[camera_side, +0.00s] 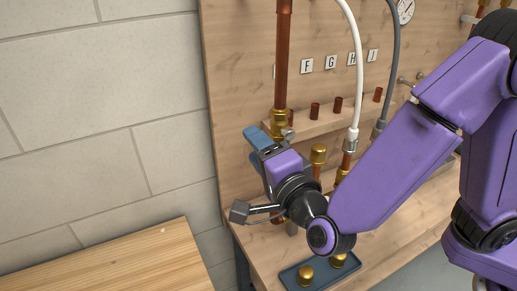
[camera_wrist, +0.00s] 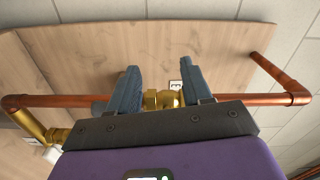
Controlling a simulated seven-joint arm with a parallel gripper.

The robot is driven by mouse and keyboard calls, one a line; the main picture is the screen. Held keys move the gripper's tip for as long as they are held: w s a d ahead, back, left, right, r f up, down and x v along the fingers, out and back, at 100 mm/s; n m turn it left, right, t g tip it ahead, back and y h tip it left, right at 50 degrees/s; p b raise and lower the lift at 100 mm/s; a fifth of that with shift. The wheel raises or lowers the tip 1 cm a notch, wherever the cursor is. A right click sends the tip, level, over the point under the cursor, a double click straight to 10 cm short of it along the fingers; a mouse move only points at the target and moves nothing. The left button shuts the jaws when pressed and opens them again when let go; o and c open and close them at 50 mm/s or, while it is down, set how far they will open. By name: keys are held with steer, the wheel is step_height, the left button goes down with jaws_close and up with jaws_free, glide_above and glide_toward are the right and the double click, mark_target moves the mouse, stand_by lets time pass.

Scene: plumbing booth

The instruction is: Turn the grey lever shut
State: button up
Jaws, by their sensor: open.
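A brass valve (camera_side: 279,122) sits on the vertical copper pipe (camera_side: 283,60) on the wooden board. A small grey piece (camera_side: 289,134), possibly part of the grey lever, shows beside the valve; most of the lever is hidden, so its angle cannot be told. My gripper (camera_side: 262,141) is at the valve, with its blue fingers apart. In the wrist view the brass valve (camera_wrist: 163,99) shows between the two open fingers (camera_wrist: 159,75). A grey bit (camera_wrist: 98,107) shows just left of the left finger. I cannot tell whether a finger touches the lever.
Short copper stubs (camera_side: 338,104) stand on a wooden ledge below letter tags (camera_side: 331,62). A white hose (camera_side: 358,70) and a grey hose (camera_side: 396,70) hang to the right. A blue tray (camera_side: 320,276) with brass fittings lies below. A wooden table (camera_side: 120,265) is at lower left.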

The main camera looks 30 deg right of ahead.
jaws_close()
stand_by(0.3)
steer(key=c, duration=0.8)
jaws_free()
steer(key=o, duration=1)
steer(key=shift+s, duration=0.15)
steer(key=s, duration=1.7)
steer(key=shift+s, duration=0.1)
